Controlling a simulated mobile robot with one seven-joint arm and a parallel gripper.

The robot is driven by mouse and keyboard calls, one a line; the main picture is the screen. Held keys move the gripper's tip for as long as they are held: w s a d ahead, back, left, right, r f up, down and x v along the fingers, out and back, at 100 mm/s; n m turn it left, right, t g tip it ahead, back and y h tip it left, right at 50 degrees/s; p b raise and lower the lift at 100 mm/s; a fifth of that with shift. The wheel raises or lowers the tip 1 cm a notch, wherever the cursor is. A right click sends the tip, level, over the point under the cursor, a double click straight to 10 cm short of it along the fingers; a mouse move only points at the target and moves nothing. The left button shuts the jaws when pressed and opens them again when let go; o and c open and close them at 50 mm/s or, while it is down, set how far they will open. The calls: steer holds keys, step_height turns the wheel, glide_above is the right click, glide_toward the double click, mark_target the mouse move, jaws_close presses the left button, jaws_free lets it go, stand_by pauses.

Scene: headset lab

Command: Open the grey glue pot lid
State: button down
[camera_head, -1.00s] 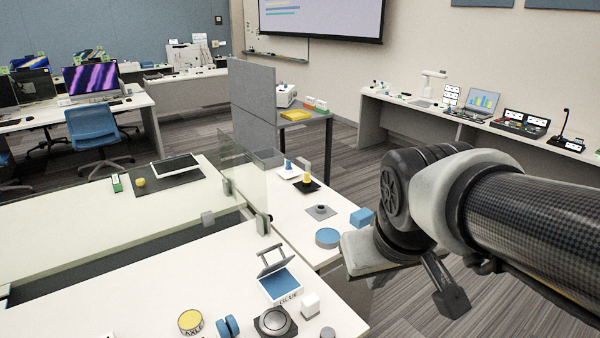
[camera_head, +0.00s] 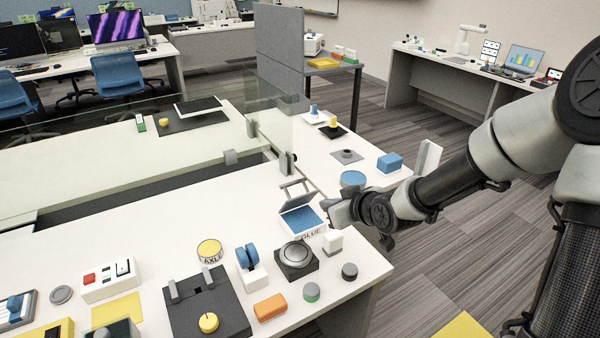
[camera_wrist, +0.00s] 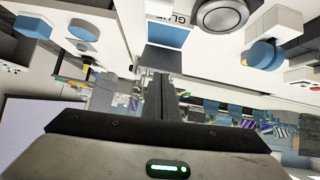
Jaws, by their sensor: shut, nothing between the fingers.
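The glue pot (camera_head: 312,234) is a white box marked GLUE with a blue inside, near the table's right edge in the head view. Its grey lid (camera_head: 297,200) stands raised and tilted at the back, with a bar handle (camera_head: 296,186) above it. My gripper (camera_head: 330,206) is shut and empty, at the pot's right side. In the wrist view the pot's blue inside (camera_wrist: 167,37) and dark grey lid (camera_wrist: 164,59) lie just beyond my shut fingers (camera_wrist: 157,78). I cannot tell whether the fingers touch the lid.
A dark box with a round silver top (camera_head: 296,255) and a white block (camera_head: 332,241) stand in front of the pot. A blue disc (camera_head: 353,180) and blue block (camera_head: 389,162) are behind my gripper. A glass screen (camera_head: 268,115) rises beyond the pot.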

mark_target(295, 182)
steer(key=shift+m+t+y, duration=0.3)
steer(key=shift+t+y, duration=0.5)
steer(key=shift+t, duration=0.1)
steer(key=b+x, duration=0.1)
steer(key=x, duration=0.4)
steer(key=r+b+x, duration=0.1)
steer(key=x, duration=0.4)
steer(key=r+b+x, duration=0.1)
steer(key=x, duration=0.4)
steer(key=shift+w+a+f, duration=0.1)
steer(key=shift+w+a, duration=0.25)
steer(key=shift+w, duration=0.1)
steer(key=shift+w, duration=0.1)
